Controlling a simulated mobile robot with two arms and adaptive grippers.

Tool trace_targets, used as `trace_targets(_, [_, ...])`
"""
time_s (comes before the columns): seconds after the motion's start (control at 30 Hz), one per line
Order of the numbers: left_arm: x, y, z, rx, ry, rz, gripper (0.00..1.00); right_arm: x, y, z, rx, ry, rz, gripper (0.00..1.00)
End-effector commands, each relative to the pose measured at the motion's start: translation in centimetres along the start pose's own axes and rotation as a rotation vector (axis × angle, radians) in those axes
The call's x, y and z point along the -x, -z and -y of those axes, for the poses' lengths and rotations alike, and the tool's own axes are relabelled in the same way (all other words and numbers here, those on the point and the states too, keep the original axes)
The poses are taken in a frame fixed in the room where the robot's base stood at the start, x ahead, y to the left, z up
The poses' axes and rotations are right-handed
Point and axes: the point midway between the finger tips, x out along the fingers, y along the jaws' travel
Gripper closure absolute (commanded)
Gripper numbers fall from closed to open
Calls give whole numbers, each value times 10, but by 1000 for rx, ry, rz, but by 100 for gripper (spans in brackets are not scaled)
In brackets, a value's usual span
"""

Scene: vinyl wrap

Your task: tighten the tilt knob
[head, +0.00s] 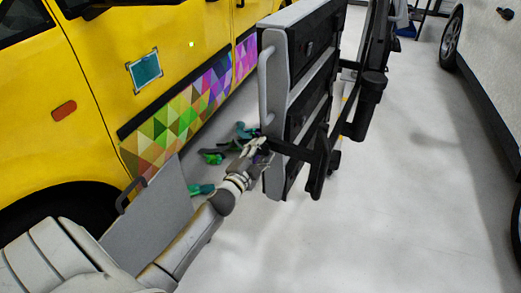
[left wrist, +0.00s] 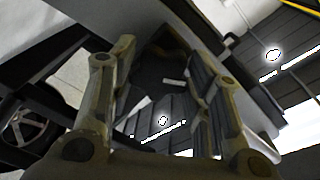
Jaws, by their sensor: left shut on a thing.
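My left gripper (head: 259,146) reaches in from the left to the lower front corner of a tall grey and black unit (head: 273,95). Its fingertips are at the end of a black bracket (head: 290,151). In the left wrist view, the two fingers (left wrist: 157,62) stand apart, with a dark part (left wrist: 160,72), apparently the tilt knob, between their tips. They are shut on it. The knob cannot be made out in the head view, where the gripper covers that spot. My right gripper is not in view.
A yellow van (head: 100,85) with a colourful triangle wrap (head: 185,113) stands at the left. Green and dark tools (head: 213,156) lie on the floor behind my gripper. A white vehicle (head: 490,60) stands at the right.

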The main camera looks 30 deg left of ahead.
Motion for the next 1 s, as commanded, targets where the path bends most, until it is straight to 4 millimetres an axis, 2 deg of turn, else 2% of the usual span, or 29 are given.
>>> trace_targets(0.5, [0,0,-1,-415,-1,-1,79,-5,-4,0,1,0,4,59])
trace_targets(1.0, [0,0,-1,-550,-2,-2,79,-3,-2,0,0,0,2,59])
